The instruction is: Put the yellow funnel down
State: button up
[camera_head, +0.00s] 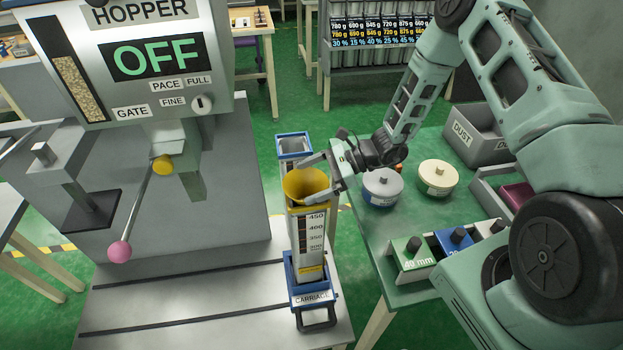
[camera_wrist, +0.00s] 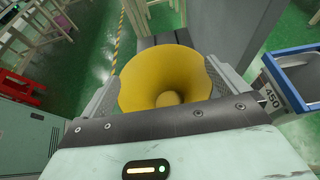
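The yellow funnel (camera_head: 305,184) is between the two fingers of my gripper (camera_head: 312,180). In the wrist view the funnel (camera_wrist: 165,80) has its wide mouth towards the camera, and a finger lies against each side. In the head view the funnel is in front of the upper part of a scaled column (camera_head: 312,240) with a blue top rim (camera_head: 293,145). In the wrist view that blue rim (camera_wrist: 295,70) is off to the right, apart from the funnel. The funnel's spout is hidden.
The column stands in a blue carriage (camera_head: 311,297) on the grey hopper base (camera_head: 200,310). The hopper (camera_head: 150,60) reads OFF, with a pink-knobbed lever (camera_head: 120,250). The green table (camera_head: 405,215) holds two round lidded tins, a DUST bin (camera_head: 480,135) and coloured blocks.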

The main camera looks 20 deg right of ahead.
jog(key=shift+r, duration=0.1)
jog(key=shift+r+p, duration=0.25)
jog(key=shift+p, duration=0.05)
jog(key=r+b+v, duration=0.1)
jog(key=b+v, duration=0.2)
jog(key=v, duration=0.9)
jog(key=s+a+r+n+g+h, duration=0.2)
jog(key=s+a+r+n+g, duration=0.1)
jog(key=s+a+r+n, duration=0.25)
jog(key=s+a+r+n+g+h, duration=0.35)
jog(key=a+n, duration=0.25)
jog(key=a, duration=0.2)
jog(key=s+a+r+n+t+h, duration=0.2)
jog(key=s+r+n+h, duration=0.1)
jog(key=s+n, duration=0.5)
jog(key=s+a+r+n+t+h, duration=0.2)
jog(key=s+r+n+h, duration=0.1)
jog(key=s+n, duration=0.5)
jog(key=shift+s+a+h, duration=0.35)
jog(key=shift+s+h, duration=0.05)
jog(key=shift+h, duration=0.25)
